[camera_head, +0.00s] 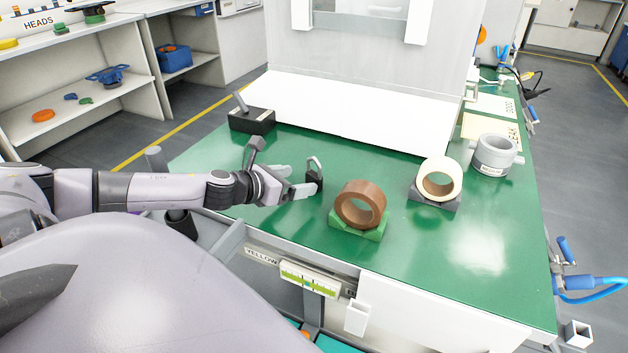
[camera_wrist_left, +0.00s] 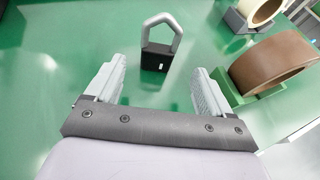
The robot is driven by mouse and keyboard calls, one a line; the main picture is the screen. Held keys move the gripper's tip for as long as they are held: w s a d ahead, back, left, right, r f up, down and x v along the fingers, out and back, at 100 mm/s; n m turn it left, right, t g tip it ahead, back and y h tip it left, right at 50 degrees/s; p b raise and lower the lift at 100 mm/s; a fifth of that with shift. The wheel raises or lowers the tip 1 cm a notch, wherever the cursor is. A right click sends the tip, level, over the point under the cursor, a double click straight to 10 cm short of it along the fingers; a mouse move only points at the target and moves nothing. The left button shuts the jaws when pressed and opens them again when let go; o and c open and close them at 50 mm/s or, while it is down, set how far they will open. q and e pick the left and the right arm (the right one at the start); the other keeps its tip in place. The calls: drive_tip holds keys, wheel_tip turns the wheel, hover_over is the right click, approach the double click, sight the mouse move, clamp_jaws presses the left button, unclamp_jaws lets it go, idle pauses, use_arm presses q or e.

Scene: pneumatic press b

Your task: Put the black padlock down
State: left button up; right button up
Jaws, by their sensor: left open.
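The black padlock (camera_head: 314,181) stands upright on the green table top (camera_head: 430,253), its grey shackle pointing up. It also shows in the left wrist view (camera_wrist_left: 156,58), just beyond the fingertips and between their lines. My left gripper (camera_head: 299,181) is open and empty, with its fingers pointing at the padlock. In the left wrist view the two fingers (camera_wrist_left: 155,80) are spread wide, with bare green table between them. The padlock appears free of both fingers. My right gripper is not in these views.
A brown tape roll (camera_head: 361,204) on a green holder stands right of the padlock. A cream tape roll (camera_head: 439,179) on a grey holder and a grey pipe fitting (camera_head: 495,156) stand farther right. A black box with a lever (camera_head: 251,120) stands at the back left.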

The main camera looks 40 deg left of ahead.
use_arm(q)
drive_tip(key=shift+w+f, duration=0.2)
drive_tip(key=shift+w, duration=0.4)
drive_tip(key=shift+x, duration=1.95)
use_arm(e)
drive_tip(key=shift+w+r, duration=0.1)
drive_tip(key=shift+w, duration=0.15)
use_arm(q)
drive_tip(key=shift+a+f, duration=0.1)
drive_tip(key=shift+a, duration=0.05)
drive_tip(key=c, duration=1.4)
wheel_tip(320, 180, up, 11)
drive_tip(key=p, duration=0.5)
wheel_tip(320, 180, up, 9)
drive_tip(key=p, duration=0.6)
hover_over(310, 178)
drive_tip(key=shift+s, duration=0.4)
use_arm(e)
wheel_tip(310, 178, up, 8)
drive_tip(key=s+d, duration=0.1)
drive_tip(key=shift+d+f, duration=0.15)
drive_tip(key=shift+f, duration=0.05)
